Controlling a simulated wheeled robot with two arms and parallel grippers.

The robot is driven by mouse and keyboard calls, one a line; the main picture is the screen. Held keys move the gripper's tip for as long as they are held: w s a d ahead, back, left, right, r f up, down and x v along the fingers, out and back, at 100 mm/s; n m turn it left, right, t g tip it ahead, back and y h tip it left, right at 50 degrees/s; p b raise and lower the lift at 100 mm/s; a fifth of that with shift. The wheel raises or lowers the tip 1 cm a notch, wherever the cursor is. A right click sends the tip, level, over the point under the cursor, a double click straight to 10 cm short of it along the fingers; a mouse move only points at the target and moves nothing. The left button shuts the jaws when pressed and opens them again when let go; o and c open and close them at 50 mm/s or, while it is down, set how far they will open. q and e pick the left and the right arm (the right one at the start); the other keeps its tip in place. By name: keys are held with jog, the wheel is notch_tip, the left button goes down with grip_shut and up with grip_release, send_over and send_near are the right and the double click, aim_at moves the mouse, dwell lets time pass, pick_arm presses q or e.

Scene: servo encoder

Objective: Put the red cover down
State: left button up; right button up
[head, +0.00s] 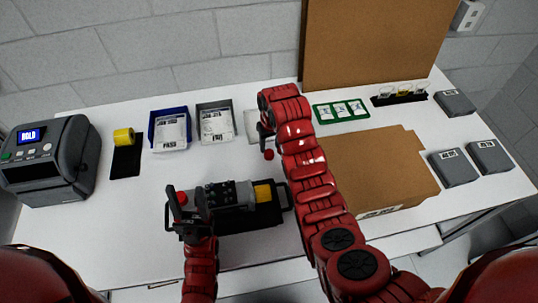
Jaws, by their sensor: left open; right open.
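A small round red piece (268,154), which looks like the red cover, is on the white table just below my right gripper (266,136). That gripper points down and is open; I cannot tell whether it still touches the piece. My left gripper (185,204) is open at the left end of a grey and black servo unit (232,195). A second red part (181,198) shows between its fingers. The servo unit has a yellow right end and lies in a black cradle (250,220) with handles. My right arm hides part of the table behind it.
A blue bin (152,141) and a grey bin (199,128) stand at the back. A label printer (70,160) is at left, beside a yellow roll (124,135). A cardboard box (395,165), green card tray (316,114) and grey boxes (452,168) are at right.

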aim_at(269, 152)
jog(key=shift+w+f+p, duration=0.1)
jog(key=shift+f+p, duration=0.35)
jog(key=shift+p, duration=0.2)
jog(key=f+p, duration=0.1)
jog(key=f, duration=0.1)
jog(key=shift+w+f+p, duration=0.25)
jog(key=shift+f+p, duration=0.05)
jog(key=shift+p, duration=0.05)
jog(key=shift+a+f, duration=0.1)
jog(key=shift+f, duration=0.55)
jog(key=shift+w+f, duration=0.15)
jog(key=shift+f, duration=0.1)
grip_shut()
